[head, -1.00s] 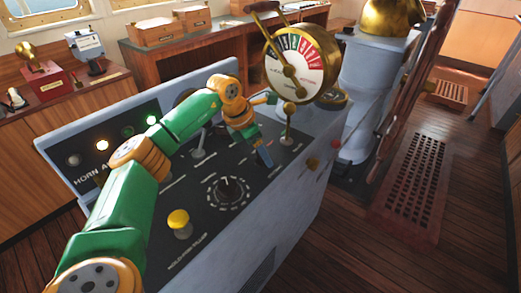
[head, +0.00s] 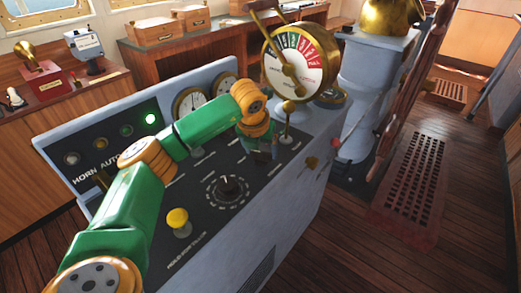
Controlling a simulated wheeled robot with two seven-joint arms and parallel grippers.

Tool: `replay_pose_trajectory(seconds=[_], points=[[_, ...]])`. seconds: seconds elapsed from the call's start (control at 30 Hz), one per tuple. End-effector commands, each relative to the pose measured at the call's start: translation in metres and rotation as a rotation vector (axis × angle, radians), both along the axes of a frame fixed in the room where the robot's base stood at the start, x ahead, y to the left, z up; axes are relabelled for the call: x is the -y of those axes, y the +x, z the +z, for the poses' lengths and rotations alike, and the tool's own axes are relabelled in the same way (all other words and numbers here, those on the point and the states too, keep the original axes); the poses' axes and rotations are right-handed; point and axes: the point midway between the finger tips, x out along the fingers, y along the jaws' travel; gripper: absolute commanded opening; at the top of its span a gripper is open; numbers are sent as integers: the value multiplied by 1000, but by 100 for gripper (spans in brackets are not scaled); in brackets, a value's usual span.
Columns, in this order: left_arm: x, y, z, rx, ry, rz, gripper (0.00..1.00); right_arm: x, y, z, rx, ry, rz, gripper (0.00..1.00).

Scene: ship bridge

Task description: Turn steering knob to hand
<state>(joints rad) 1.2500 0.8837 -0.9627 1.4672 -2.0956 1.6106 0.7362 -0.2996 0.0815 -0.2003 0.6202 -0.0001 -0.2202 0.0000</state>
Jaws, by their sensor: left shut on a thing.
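The grey control console (head: 300,185) has a dark sloping top panel. My left gripper (head: 262,156) points down at the panel's right part, behind the dial knob. It is shut on a small control there, most likely the steering knob, which the fingers and wrist hide. Its setting and label cannot be read. A black dial knob (head: 228,185) with a white ring of marks stands free in front of the gripper. A ball-topped lever (head: 287,110) stands just right of the gripper, apart from it. My right gripper is not in view.
A yellow button (head: 178,219) sits near the front left of the panel. A brass telegraph (head: 297,62) rises behind the gripper. Indicator lights (head: 150,119) and gauges (head: 189,102) line the back panel. A wooden wheel (head: 402,95) stands at right, with open floor beyond.

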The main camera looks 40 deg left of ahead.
Motion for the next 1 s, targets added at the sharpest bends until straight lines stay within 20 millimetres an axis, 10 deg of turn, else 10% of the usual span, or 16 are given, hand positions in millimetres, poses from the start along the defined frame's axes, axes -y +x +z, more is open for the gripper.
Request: replay_pose_trajectory(seconds=[0.87,0.9,1.0], points=[[0,1,2,4,-1,156,22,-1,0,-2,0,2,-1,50],[0,1,2,4,-1,156,80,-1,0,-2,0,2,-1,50],[0,1,1,4,-1,156,100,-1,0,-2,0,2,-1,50]])
